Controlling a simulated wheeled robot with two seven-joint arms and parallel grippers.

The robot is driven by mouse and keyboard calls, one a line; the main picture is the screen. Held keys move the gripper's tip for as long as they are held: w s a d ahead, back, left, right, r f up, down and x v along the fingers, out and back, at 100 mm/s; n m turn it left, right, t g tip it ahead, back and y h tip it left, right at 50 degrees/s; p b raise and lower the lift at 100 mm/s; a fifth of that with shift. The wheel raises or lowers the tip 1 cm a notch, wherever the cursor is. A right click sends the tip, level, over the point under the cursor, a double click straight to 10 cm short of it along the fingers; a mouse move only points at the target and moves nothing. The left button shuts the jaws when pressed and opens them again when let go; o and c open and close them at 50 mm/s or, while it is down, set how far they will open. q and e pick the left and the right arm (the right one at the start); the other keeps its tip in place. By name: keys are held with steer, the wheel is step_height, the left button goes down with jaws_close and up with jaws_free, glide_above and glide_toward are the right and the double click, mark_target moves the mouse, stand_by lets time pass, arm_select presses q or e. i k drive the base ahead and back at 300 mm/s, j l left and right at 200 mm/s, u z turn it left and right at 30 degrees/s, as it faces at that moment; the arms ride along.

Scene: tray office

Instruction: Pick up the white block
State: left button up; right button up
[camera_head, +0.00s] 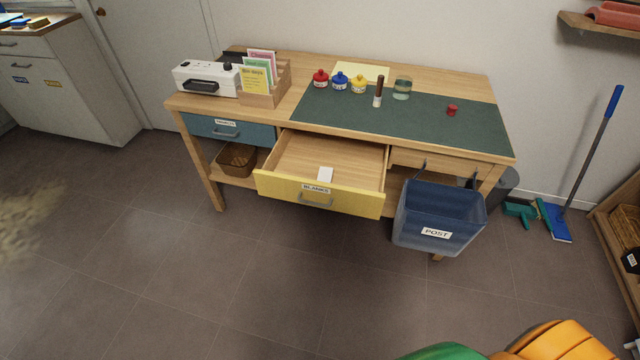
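A small white block (325,174) lies inside the open yellow-fronted drawer (282,187) of the wooden desk, close behind the drawer's front panel. The drawer carries a label that reads as BLANKS. The rest of the drawer floor looks bare.
A blue POST bin (440,217) hangs at the desk's front, right of the drawer. The desk's green mat (430,110) bears a stamp, a glass and a red item. Inkpots and a card holder (268,98) stand left. The floor in front is mostly clear.

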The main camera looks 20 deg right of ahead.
mark_target(325, 174)
steer(key=i+l+z, duration=0.25)
steer(key=l, duration=0.3)
steer(key=i+l+z, duration=0.2)
steer(key=i+l, duration=0.25)
